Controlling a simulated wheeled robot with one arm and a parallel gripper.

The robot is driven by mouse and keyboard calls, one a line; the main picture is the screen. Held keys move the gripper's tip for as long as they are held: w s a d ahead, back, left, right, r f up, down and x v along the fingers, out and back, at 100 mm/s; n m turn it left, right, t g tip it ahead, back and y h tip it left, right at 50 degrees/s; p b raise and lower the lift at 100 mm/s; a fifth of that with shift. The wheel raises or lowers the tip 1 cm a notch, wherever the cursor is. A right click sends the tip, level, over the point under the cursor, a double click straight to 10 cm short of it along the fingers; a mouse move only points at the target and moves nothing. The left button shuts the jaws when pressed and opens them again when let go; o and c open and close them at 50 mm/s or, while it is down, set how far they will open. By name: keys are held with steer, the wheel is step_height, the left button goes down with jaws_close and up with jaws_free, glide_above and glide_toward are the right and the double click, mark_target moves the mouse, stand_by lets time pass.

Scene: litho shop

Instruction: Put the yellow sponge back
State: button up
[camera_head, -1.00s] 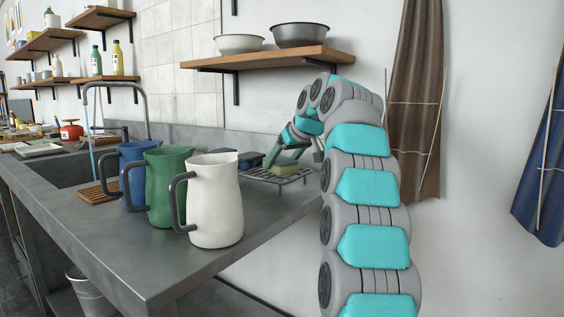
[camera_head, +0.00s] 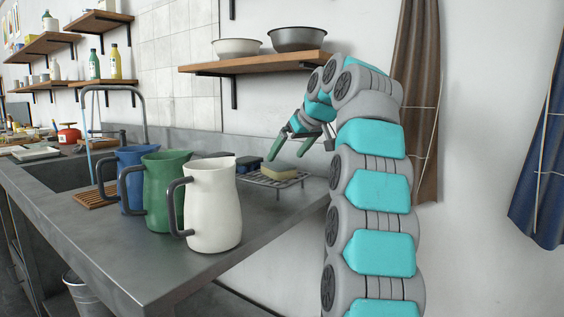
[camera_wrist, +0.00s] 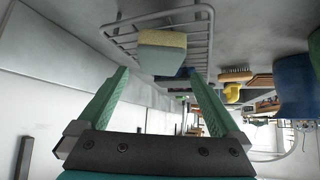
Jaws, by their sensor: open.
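The yellow sponge (camera_head: 279,171) lies on the wire rack (camera_head: 302,177) at the far right end of the counter. In the wrist view the sponge (camera_wrist: 162,40) shows a yellow layer and a grey-green layer, resting against the bars of the rack (camera_wrist: 207,22). My gripper (camera_wrist: 158,78) is open, its two green fingers spread apart with nothing between them. The sponge is beyond the fingertips, apart from them.
A dark blue item (camera_head: 248,163) is beside the sponge. White (camera_head: 213,215), green (camera_head: 165,200) and blue (camera_head: 133,165) jugs stand along the counter left of the rack. A wooden shelf (camera_head: 255,65) with two bowls hangs above. A brush (camera_wrist: 235,74) shows in the wrist view.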

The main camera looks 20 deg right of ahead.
steer(key=p+v, duration=0.1)
steer(key=v, duration=0.5)
stand_by(1.3)
